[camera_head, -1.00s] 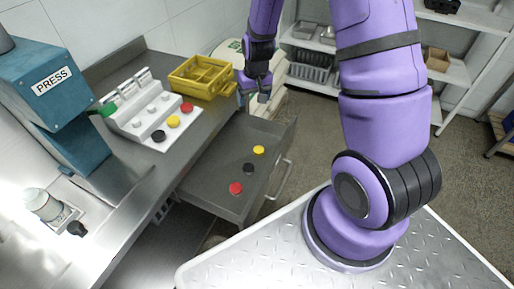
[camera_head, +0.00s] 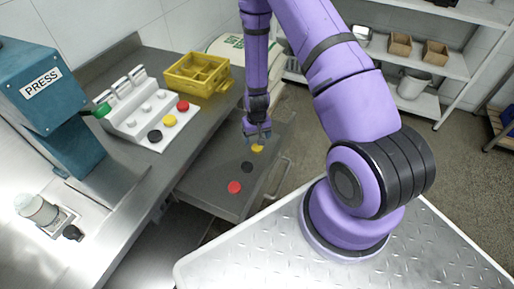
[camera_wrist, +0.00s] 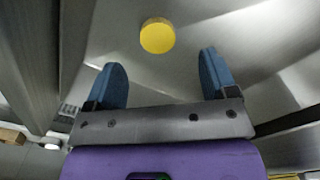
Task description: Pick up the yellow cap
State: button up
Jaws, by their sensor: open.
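A round yellow cap (camera_head: 257,149) lies in the open grey drawer (camera_head: 208,184), at its far end. It also shows in the wrist view (camera_wrist: 157,36), beyond the fingertips and roughly centred between them. My gripper (camera_head: 257,139) is above the cap and partly overlaps it in the head view. In the wrist view my gripper (camera_wrist: 161,60) is open, with two blue fingers wide apart and nothing between them. A second yellow cap (camera_head: 169,121) sits on the white stepped rack (camera_head: 133,128) on the counter.
A black cap (camera_head: 247,167) and a red cap (camera_head: 234,187) lie in the same drawer, nearer the front. A yellow divided bin (camera_head: 197,74) stands on the counter (camera_head: 150,173) behind the rack. The teal press (camera_head: 50,95) is at the left.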

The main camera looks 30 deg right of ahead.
aim_at(257, 147)
jog(key=shift+w+d+f, duration=0.1)
jog(key=shift+f, duration=1.05)
jog(key=shift+w+d+f, duration=0.1)
jog(key=shift+w+f, duration=0.05)
jog(key=shift+f, duration=1)
jog(key=shift+w+d+f, duration=0.1)
jog(key=shift+f, duration=1.05)
jog(key=c, duration=1)
